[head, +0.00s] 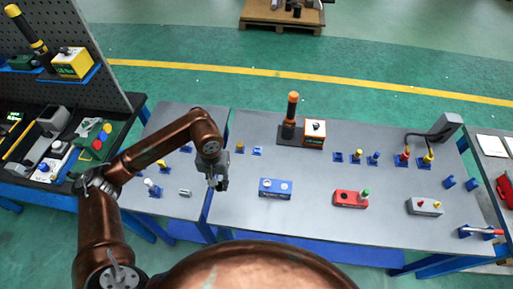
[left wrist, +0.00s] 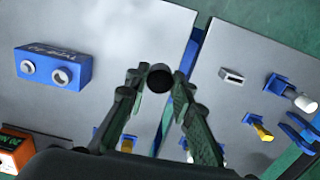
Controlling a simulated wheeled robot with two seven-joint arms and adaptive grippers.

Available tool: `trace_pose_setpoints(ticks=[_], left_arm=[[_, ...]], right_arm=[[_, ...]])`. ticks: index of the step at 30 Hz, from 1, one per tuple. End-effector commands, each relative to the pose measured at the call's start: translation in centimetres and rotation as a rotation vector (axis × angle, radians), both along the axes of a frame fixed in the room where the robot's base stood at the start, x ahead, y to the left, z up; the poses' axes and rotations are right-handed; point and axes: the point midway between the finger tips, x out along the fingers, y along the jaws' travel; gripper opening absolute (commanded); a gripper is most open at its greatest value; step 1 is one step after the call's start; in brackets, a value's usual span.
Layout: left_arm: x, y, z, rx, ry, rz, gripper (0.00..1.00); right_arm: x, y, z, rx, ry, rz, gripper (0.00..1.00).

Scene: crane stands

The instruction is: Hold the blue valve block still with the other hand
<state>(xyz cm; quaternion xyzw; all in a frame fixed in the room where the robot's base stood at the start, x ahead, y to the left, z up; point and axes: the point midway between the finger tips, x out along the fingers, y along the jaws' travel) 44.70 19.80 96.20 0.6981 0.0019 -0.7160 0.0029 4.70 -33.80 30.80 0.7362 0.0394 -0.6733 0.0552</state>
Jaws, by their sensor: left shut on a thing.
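The blue valve block (head: 275,188) lies on the grey table, left of its middle, with two round pale ports on top. It also shows in the left wrist view (left wrist: 54,68), at upper left, with lettering on its side. My left gripper (head: 218,184) is left of the block and apart from it, over the table near the gap between two tabletops. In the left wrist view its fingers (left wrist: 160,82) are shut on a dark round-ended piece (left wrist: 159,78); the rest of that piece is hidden. My right gripper is not in view.
A red block (head: 350,199) and a grey block (head: 424,207) stand to the right. An orange-topped post (head: 291,112) and an orange-and-white box (head: 314,133) stand behind. Several small blue holders line the back. The table between the blue and red blocks is clear.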

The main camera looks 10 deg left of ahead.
Motion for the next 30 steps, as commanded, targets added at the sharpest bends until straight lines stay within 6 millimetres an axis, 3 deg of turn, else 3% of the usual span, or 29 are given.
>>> trace_pose_setpoints(ticks=[1,4,9,15,21,30], left_arm=[[0.9,-1.2,1.3,-0.006,-0.002,0.002,0.00],[2.8,-3.3,2.1,-0.007,-0.004,0.009,0.00],[5.7,-7.3,2.7,-0.005,-0.008,0.018,0.00],[7.4,-11.9,2.6,-0.005,-0.014,0.015,0.00],[7.8,-15.1,2.1,-0.002,-0.021,0.003,0.00],[7.8,-16.4,1.5,0.000,-0.026,-0.005,0.00]], right_arm=[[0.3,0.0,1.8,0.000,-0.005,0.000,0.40],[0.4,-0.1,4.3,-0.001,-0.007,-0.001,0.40],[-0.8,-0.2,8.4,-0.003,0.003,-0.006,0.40],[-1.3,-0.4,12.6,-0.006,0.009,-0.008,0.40],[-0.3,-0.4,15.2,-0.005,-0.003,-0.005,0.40],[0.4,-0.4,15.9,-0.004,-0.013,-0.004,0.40]])
